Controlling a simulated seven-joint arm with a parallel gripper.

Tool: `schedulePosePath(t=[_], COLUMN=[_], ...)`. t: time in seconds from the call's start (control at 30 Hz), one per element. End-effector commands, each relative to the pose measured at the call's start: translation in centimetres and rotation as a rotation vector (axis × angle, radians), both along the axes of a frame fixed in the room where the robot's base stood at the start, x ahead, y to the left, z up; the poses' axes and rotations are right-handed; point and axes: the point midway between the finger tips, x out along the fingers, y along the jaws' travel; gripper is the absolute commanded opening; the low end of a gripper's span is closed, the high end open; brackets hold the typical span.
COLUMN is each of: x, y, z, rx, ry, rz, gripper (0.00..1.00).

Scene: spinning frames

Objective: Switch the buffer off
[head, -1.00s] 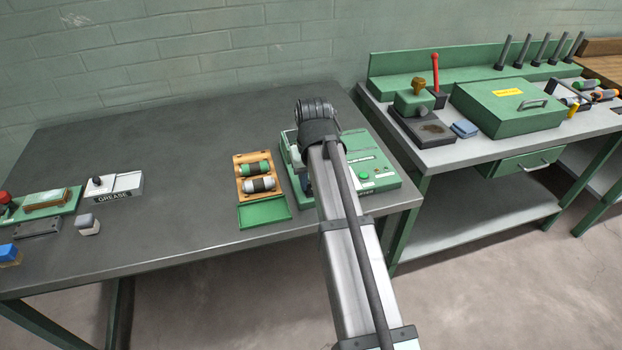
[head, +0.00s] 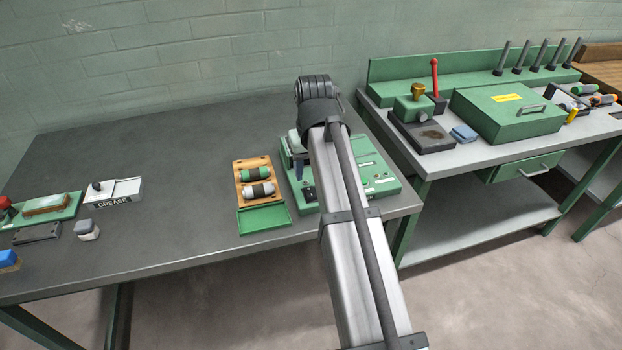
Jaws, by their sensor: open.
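A green machine (head: 372,164), which looks like the buffer, sits near the right end of the grey table. A green round button (head: 365,183) and small controls show on its top and front at the right. My arm crosses in front of its middle and hides much of it. A dark tapered piece at the left of my arm looks like part of my gripper (head: 299,170), over the machine's left part. Most of the gripper is hidden behind my arm. I see nothing held, and whether it touches the machine cannot be told.
An open wooden box (head: 239,192) with green and grey rolls stands just left of the machine. A grease box (head: 128,188) and small blocks lie at the left. The table middle is clear. A second bench (head: 480,155) with a green case stands at the right.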

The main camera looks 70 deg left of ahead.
Motion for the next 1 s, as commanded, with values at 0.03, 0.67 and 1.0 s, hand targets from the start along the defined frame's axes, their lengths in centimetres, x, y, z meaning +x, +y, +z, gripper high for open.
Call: schedulePosePath(t=[0.03, 0.67, 1.0], x=[0.0, 0.0, 0.0], y=[0.0, -0.7, -0.7], z=[1.1, 7.4, 7.4], rx=[0.002, -0.001, -0.001], ry=[0.0, 0.0, 0.0], rz=[0.0, 0.0, 0.0], gripper=[0.53, 0.53, 0.53])
